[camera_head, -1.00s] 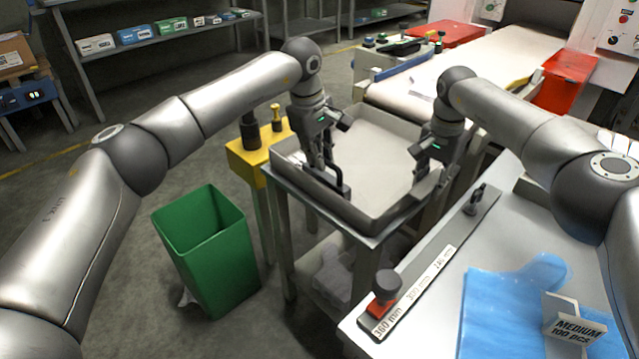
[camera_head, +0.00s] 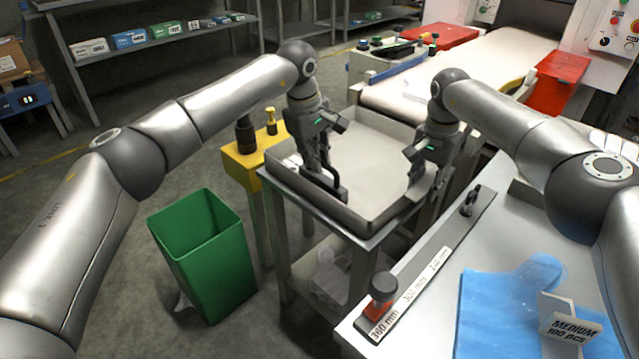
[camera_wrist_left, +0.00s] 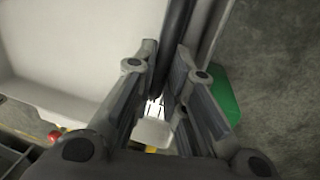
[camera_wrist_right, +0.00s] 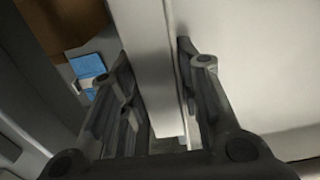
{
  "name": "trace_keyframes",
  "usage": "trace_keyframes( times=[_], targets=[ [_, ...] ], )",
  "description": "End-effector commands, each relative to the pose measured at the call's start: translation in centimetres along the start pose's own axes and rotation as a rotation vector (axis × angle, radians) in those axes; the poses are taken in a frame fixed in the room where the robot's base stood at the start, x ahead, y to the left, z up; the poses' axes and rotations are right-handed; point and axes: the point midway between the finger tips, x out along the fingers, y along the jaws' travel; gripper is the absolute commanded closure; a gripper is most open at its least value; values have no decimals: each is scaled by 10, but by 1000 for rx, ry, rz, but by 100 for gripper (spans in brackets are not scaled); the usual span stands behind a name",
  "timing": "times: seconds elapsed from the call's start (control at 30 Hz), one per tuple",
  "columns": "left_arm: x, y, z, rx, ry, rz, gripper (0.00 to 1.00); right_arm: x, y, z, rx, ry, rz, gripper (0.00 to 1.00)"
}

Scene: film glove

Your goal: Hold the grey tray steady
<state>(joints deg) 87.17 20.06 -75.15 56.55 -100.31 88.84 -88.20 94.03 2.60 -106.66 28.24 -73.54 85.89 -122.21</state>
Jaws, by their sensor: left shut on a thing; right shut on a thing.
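The grey tray (camera_head: 362,160) rests on a small metal table, with an empty pale floor and low walls. In the left wrist view, the fingers (camera_wrist_left: 162,95) straddle the dark bar (camera_wrist_left: 178,40). My right gripper (camera_head: 414,178) is at the tray's right side, shut on the wall. In the right wrist view, the fingers (camera_wrist_right: 160,100) sit either side of the grey tray wall (camera_wrist_right: 150,50). The fingertips are partly hidden in the head view.
A green bin (camera_head: 205,262) stands on the floor at left, beside a yellow stand (camera_head: 245,165). A bench (camera_head: 410,340) with a blue film glove (camera_head: 515,300) and a ruler strip (camera_head: 425,270) is at right. A conveyor belt (camera_head: 460,75) lies behind the tray.

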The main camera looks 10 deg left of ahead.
Motion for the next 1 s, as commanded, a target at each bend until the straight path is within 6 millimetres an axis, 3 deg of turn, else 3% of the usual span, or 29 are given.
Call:
trace_keyframes(
  times=[1.0],
  targets=[
    [2, 16, 0, 1, 0, 6, 100, 0, -1, 2, -8, -2, 2, 100]
  ],
)
